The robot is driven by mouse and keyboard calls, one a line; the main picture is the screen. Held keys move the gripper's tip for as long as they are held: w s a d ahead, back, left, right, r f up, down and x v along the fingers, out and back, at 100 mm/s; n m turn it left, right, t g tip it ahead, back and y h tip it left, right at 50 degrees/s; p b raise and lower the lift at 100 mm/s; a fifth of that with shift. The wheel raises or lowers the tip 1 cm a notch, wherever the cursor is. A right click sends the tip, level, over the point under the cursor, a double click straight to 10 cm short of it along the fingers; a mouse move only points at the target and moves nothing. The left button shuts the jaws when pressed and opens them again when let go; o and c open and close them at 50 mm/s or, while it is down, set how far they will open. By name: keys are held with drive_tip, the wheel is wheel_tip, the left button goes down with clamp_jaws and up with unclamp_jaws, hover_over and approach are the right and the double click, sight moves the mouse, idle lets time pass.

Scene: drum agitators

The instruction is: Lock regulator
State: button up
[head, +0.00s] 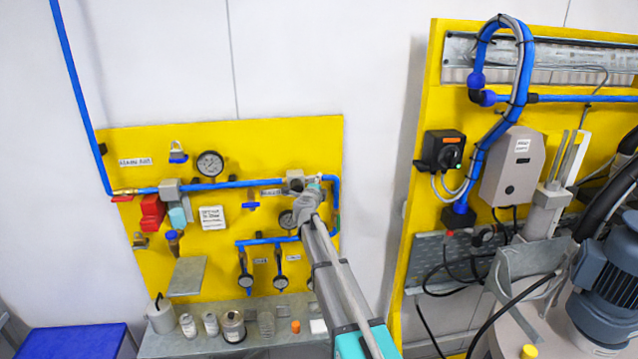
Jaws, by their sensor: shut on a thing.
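A yellow panel (120,165) on the wall carries a blue air line with fittings. A grey block (294,181) at the line's right end, with a gauge (287,219) just below it, looks like the regulator. My gripper (314,190) is at this block's right side, over the line, and hides part of the block and gauge. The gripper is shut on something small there. The fingertips are too small to tell what it is or whether it touches the block.
Several bottles and jars stand on the grey bench (155,345) below. A second yellow panel (432,110) with cables and a motor (605,285) stands at the right.

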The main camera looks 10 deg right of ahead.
drive_tip(key=o, duration=1.2)
drive_tip(key=shift+c, duration=0.2)
drive_tip(key=shift+s, duration=0.1)
drive_tip(key=v, duration=1.1)
drive_tip(key=shift+s+a, duration=0.15)
drive_tip(key=shift+s, duration=0.25)
